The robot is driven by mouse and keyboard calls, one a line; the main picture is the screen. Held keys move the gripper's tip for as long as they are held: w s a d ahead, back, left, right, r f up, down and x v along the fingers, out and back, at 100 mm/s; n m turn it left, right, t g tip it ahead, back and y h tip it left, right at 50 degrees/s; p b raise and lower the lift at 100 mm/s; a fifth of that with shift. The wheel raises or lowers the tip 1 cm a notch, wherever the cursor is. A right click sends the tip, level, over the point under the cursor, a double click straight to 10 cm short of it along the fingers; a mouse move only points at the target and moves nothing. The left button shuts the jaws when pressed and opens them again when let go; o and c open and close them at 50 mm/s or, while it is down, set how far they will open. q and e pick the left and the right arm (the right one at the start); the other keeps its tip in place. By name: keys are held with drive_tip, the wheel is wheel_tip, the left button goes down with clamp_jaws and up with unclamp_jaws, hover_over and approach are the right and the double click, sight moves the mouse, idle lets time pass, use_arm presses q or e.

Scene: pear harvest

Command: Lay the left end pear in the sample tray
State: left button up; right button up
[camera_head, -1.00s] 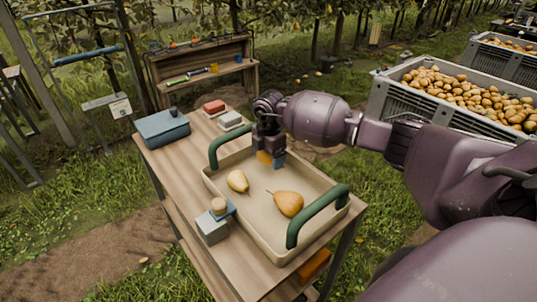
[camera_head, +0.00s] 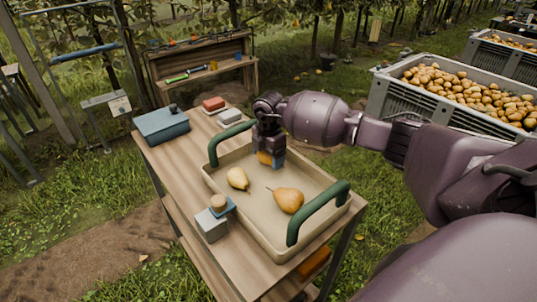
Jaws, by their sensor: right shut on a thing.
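The beige sample tray (camera_head: 269,247) with two green handles stands on a wooden table. A small yellow pear (camera_head: 238,178) lies at its left, and a larger orange-yellow pear (camera_head: 288,200) lies near its middle. My right gripper (camera_head: 271,160) points down at the tray's far end, shut on an orange pear (camera_head: 264,158). That pear is mostly hidden by the fingers, and I cannot tell whether it touches the tray floor. My left gripper is not in view.
A grey block with a round-topped item (camera_head: 212,227) stands left of the tray. A large crate of fruit (camera_head: 390,100) stands at the right.

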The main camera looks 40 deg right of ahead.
drive_tip(key=shift+f, duration=0.2)
drive_tip(key=shift+f, duration=0.4)
idle(0.4)
drive_tip(key=shift+f+b, duration=0.35)
drive_tip(key=shift+f, duration=0.15)
idle(0.3)
drive_tip(key=o, duration=0.7)
drive_tip(key=shift+o, duration=0.8)
